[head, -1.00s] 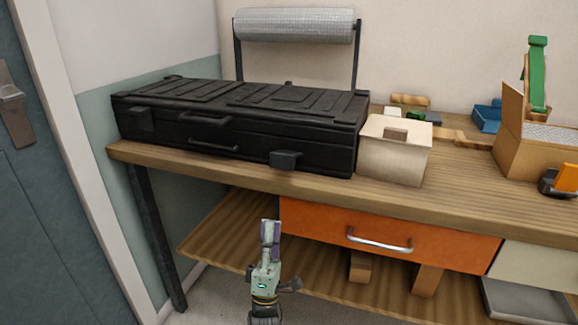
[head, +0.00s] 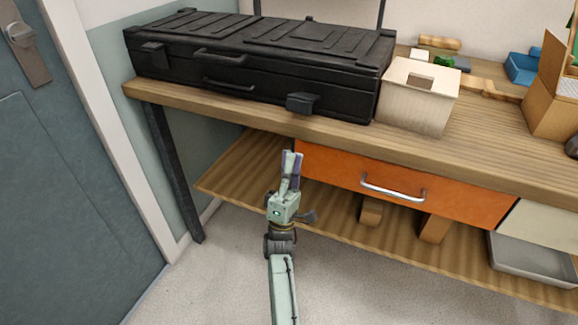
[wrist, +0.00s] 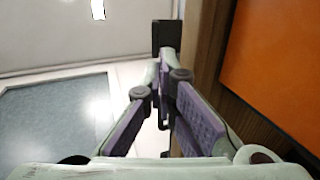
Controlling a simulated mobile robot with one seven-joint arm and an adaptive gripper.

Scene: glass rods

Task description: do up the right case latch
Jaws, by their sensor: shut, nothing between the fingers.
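The black case (head: 255,57) lies closed on the workbench. Its right latch (head: 302,103) is a dark block on the lower front near the right end, and it juts out from the case. The left latch (head: 153,54) sits higher on the front, near the left end. My gripper (head: 291,155) is below and in front of the right latch, apart from it, with its fingers pointing up. It is shut and empty. Its purple-padded fingers also show in the wrist view (wrist: 163,88). I cannot make out the right latch for certain there.
The workbench edge (head: 240,116) runs just above my gripper. An orange drawer (head: 400,185) is to the right, and a lower shelf (head: 235,180) lies behind. A pale box (head: 418,95) stands beside the case's right end. The floor in front is clear.

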